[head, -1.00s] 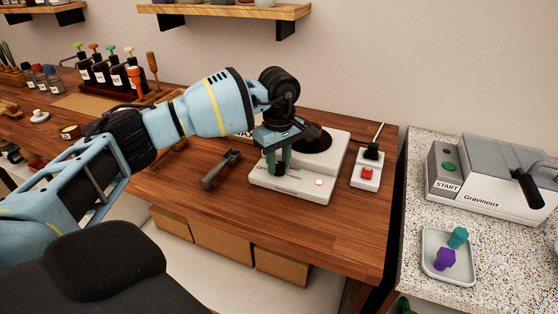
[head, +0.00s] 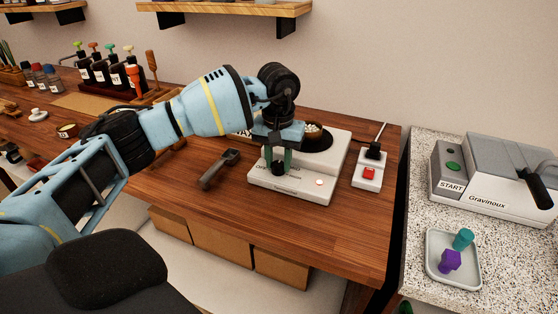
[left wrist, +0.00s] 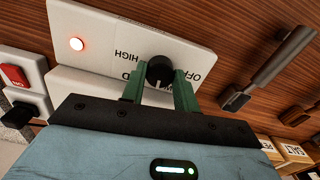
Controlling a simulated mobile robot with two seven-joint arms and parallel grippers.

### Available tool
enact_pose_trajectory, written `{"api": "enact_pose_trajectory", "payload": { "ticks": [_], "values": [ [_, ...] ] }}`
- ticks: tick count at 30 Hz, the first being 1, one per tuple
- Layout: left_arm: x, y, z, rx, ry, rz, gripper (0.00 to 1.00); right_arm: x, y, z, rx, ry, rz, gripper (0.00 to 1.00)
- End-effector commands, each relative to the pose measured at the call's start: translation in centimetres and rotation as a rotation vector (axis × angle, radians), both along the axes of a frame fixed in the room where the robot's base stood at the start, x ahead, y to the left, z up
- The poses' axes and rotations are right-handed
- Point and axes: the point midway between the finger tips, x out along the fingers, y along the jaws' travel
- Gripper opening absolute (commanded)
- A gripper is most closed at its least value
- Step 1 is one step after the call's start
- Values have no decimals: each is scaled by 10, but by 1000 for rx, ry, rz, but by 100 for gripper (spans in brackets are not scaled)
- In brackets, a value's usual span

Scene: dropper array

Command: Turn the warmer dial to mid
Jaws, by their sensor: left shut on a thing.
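The warmer (head: 330,160) is a white box on the wooden counter, with a lit lamp (head: 319,182) on its front panel. Its small black dial (left wrist: 160,70) sits between the two green fingers of my left gripper (left wrist: 160,88), which is shut on it. A white pointer line shows on the dial, towards the gripper in the left wrist view. OFF and HIGH are readable on the panel; the label between them is mostly hidden by a finger. In the head view my left gripper (head: 278,162) reaches down onto the panel. My right gripper is not in view.
A black bowl (head: 316,140) with pale pieces sits on the warmer. A red-switch power strip (head: 369,173) stands to its right. A dark-handled tool (head: 218,170) lies to its left. A tray (head: 434,262) with purple and teal pieces is on the speckled counter.

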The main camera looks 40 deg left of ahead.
Motion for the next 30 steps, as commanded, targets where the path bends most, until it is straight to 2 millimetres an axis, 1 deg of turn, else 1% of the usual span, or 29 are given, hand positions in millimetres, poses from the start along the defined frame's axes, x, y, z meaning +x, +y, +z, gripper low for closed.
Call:
{"api": "enact_pose_trajectory", "payload": {
  "ticks": [6,15,21,30],
  "values": [
    [0,0,-1,0,1,-203,7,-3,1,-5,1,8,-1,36],
    [0,0,-1,0,1,-442,7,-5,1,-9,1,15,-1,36],
    [0,0,-1,-1,1,-548,7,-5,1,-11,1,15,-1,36],
    [0,0,-1,-1,1,-618,7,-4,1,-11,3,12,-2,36]
  ]
}}
